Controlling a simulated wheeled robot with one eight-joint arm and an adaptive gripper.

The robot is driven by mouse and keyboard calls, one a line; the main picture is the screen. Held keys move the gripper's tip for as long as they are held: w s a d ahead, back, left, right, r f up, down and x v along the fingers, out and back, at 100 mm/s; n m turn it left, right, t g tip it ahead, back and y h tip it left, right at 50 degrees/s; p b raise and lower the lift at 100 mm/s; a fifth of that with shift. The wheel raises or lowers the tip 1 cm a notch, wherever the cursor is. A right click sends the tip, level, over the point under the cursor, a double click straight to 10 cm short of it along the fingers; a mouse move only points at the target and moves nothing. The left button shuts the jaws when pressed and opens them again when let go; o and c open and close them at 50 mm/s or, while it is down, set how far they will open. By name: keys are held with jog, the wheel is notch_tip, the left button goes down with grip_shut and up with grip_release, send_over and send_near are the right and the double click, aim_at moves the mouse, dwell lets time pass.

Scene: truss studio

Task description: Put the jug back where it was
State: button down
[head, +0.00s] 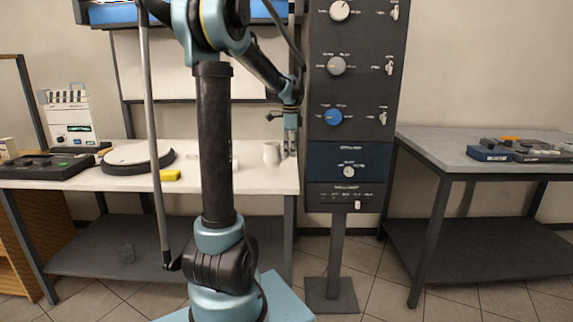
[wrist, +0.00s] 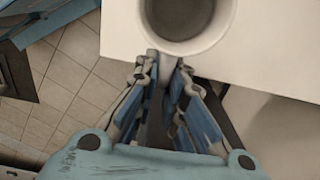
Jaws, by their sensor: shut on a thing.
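The jug (head: 271,153) is a pale grey-white vessel at the right end of the white table, in the head view. In the wrist view the jug (wrist: 222,22) shows from above at the top, with a round open mouth and a dark, empty-looking inside. My gripper (wrist: 168,62) is shut on the jug's handle, which points toward the gripper. In the head view my gripper (head: 291,146) is just right of the jug. The jug looks upright. I cannot tell whether its base touches the table.
A tall control panel (head: 345,110) stands close to the right of the gripper. A grey table (head: 440,146) with equipment is further right.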

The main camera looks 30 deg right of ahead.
jog(key=shift+f, duration=2.25)
jog(key=shift+f, duration=0.1)
jog(key=c, duration=1.7)
grip_release()
